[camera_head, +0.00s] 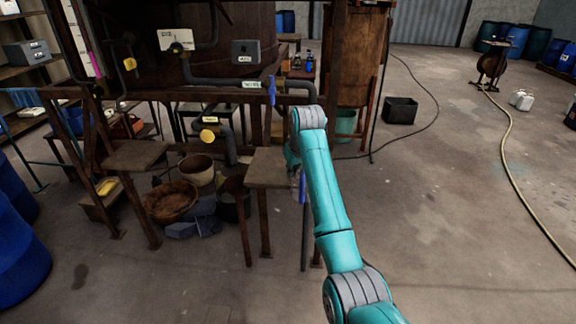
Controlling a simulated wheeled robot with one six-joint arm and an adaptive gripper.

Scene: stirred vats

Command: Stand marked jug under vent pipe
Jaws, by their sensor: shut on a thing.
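My teal arm reaches up and forward, and its wrist bends down at the right edge of a small wooden stand (268,165). My gripper (295,168) is mostly hidden behind the arm and is shut on a small, clear jug-like thing (298,186) with a blue part. Its marking cannot be read. A grey pipe (222,82) with a small green label runs along the vat frame and bends down behind my wrist. Another grey pipe (230,150) with a yellow tag hangs lower, left of the stand. I cannot tell which is the vent pipe.
A second wooden stand (135,156) is at left. A brown basket (171,201), a pale bucket (196,169) and a dark bucket (232,207) sit under the frame. A black crate (400,110) and a hose (507,170) lie right; the right floor is mostly clear.

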